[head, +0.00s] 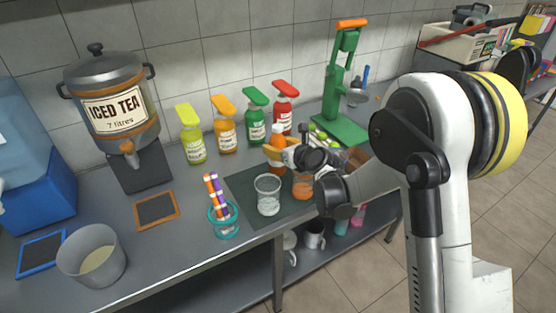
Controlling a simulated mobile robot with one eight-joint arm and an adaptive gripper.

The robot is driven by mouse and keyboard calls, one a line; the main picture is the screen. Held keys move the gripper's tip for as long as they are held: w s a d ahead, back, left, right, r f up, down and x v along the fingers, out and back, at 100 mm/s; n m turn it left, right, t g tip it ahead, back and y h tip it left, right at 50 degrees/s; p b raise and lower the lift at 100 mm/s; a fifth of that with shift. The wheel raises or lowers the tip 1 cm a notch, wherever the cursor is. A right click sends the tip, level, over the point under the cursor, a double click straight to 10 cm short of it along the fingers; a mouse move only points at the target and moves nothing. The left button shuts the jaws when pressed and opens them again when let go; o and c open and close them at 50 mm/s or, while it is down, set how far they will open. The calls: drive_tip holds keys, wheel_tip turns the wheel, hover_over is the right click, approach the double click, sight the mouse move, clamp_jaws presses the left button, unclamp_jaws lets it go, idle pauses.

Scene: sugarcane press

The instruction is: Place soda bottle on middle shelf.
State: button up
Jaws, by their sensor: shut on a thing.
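My gripper (285,151) is over the counter, in front of the pump bottles. It is shut on an orange bottle (277,166), which looks like the soda bottle. The bottle is roughly upright, with its orange top above the fingers and part of its body hidden by the gripper. I cannot tell whether its base touches the counter. Below the counter, a shelf (306,262) holds mugs and some pink and teal items. I cannot tell from this view whether it is the middle shelf.
A clear glass (268,195) and a glass of orange drink (303,185) stand close to my gripper. A teal holder with markers (222,215), an iced tea dispenser (112,105) and a green press (342,90) are also on the counter. Open floor lies at the right.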

drive_tip(key=shift+f+b, duration=0.6)
drive_tip(key=shift+f, duration=1)
drive_tip(key=shift+f, duration=0.2)
drive_tip(key=o, duration=1.4)
drive_tip(key=shift+r, duration=0.1)
